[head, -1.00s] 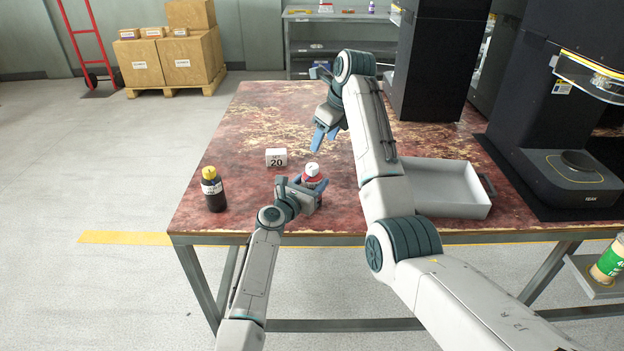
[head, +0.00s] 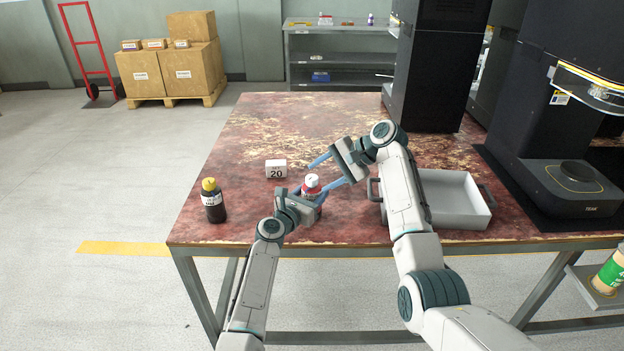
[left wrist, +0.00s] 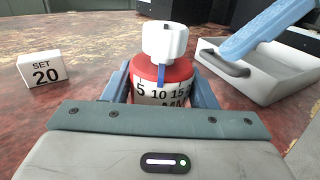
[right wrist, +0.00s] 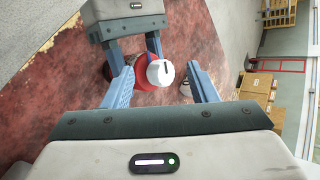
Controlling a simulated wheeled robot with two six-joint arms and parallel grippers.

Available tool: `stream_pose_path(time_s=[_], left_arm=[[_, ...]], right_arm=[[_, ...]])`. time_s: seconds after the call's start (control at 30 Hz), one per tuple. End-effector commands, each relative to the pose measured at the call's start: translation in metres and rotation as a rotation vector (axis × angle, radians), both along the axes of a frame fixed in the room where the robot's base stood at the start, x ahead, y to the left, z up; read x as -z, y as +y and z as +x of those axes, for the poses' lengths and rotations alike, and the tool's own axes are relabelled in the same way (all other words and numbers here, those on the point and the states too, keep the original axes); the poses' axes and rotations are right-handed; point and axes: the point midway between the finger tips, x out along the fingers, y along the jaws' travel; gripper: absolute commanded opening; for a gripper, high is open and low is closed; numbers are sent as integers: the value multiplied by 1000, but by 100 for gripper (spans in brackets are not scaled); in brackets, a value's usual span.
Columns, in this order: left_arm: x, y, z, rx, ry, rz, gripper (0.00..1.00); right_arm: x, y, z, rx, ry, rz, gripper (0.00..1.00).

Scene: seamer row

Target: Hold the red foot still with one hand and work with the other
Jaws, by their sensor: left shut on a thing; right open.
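The red foot (head: 312,194) stands on the worn red table top, with a white knob (head: 312,180) on top. In the left wrist view the foot (left wrist: 165,72) carries a scale marked 5, 10, 15 and MM; the white knob (left wrist: 164,40) has a blue pointer near the 10. My left gripper (head: 309,205) is shut on the foot, one finger on each side. My right gripper (head: 318,177) is open and empty close above; in the right wrist view its fingers lie either side of the knob (right wrist: 160,73), apart from it. A block (left wrist: 41,71) reads SET 20.
A dark bottle with a yellow cap (head: 213,203) stands at the table's left. A grey tray with handles (head: 462,220) lies right of the foot. A dark machine (head: 575,192) stands further right. The table behind the block is clear.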

Motion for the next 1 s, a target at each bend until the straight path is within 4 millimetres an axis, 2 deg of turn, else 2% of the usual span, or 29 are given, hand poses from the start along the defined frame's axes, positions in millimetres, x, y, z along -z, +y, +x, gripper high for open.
stream_pose_path(time_s=[0.2, 0.5, 0.77, 1.0], left_arm=[[1, 0, 0, 0, 1, 1, 26], [1, 0, 0, 0, 1, 1, 26], [1, 0, 0, 0, 1, 1, 26], [1, 0, 0, 0, 1, 0, 26]], right_arm=[[12, -8, -3, -218, -309, 67, 53], [22, -23, -6, -433, -786, 130, 53], [29, -42, -10, -537, -1221, 123, 53], [34, -64, -12, -572, -1598, 48, 53]])
